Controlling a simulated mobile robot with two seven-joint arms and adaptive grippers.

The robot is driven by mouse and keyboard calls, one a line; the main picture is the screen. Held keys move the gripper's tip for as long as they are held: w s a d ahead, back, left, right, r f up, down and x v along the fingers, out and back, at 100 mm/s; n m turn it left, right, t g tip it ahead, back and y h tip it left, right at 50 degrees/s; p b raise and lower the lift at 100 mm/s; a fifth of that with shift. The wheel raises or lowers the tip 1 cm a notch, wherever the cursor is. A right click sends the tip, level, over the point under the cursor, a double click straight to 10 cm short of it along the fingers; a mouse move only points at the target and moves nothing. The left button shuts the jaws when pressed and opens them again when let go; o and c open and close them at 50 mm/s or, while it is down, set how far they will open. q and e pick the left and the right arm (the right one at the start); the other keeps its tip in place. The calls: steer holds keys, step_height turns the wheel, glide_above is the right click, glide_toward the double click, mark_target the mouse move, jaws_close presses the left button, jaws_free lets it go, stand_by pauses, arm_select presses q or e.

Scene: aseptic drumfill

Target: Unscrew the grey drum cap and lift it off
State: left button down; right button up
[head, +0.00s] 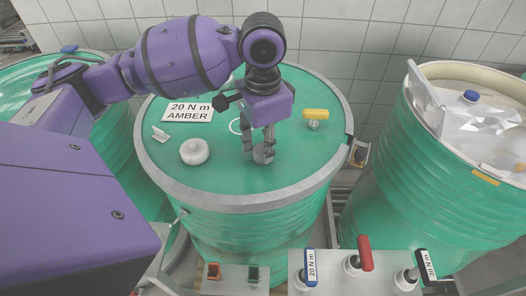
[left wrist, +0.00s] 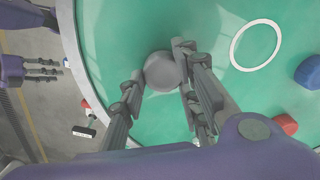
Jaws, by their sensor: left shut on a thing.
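The grey drum cap (head: 264,155) is on the green lid (head: 285,90) of the middle drum, near its front part. In the left wrist view the cap (left wrist: 162,72) shows as a round grey disc between the two fingers. My left gripper (head: 259,150) points down and is shut on the cap. In the left wrist view its fingertips (left wrist: 158,68) touch opposite sides of the cap. Whether the cap is clear of the lid cannot be told. My right gripper (left wrist: 45,70) shows only at the left edge of the left wrist view, away from the drum; its opening is unclear.
A rack (head: 340,284) with coloured-handled tools stands in front. An open drum with a silvery bag (head: 475,125) is right.

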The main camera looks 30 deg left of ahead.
arm_select(q)
steer(key=n, duration=0.6)
steer(key=shift+w+a, duration=0.1)
steer(key=shift+w, duration=0.1)
steer(key=n, duration=0.6)
steer(key=shift+a+r, duration=0.1)
arm_select(e)
steer(key=shift+d, duration=0.2)
arm_select(q)
steer(key=shift+r, duration=0.1)
arm_select(e)
steer(key=shift+w+r, duration=0.25)
arm_select(q)
steer(key=shift+r+p, duration=0.1)
steer(key=shift+p, duration=0.25)
arm_select(e)
steer(key=shift+w+a+r, duration=0.2)
steer(key=shift+w+r, duration=0.15)
arm_select(q)
steer(key=shift+r+p, duration=0.3)
arm_select(e)
steer(key=shift+w+d+r, duration=0.25)
steer(key=shift+w+r, duration=0.15)
steer(key=shift+r, duration=0.2)
arm_select(q)
steer(key=shift+s, duration=0.15)
arm_select(e)
steer(key=shift+w+a+r+t, duration=0.1)
steer(key=shift+a+r+t, duration=0.1)
steer(key=shift+t, duration=0.1)
